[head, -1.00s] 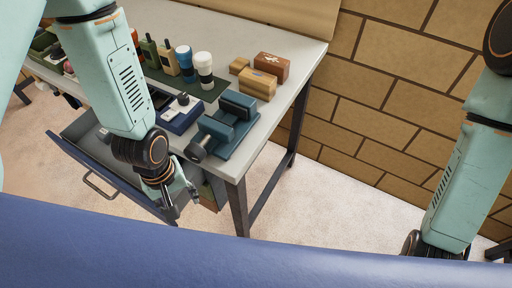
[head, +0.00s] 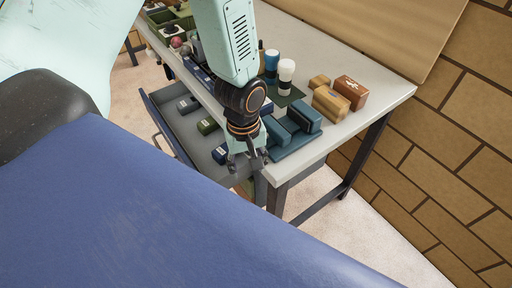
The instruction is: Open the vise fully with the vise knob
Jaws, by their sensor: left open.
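The teal vise (head: 304,116) stands on the near right corner of the grey workbench (head: 378,88). The vise knob, on the vise's left front side, is hidden behind my left gripper and wrist. My left gripper (head: 249,166) is open and empty at the bench's front edge, just left of the vise and over the right end of the drawer. I cannot tell whether it touches the knob. My right gripper is not in view.
An open blue drawer (head: 166,124) under the bench holds several small boxes. A brick wall (head: 440,130) is at the right.

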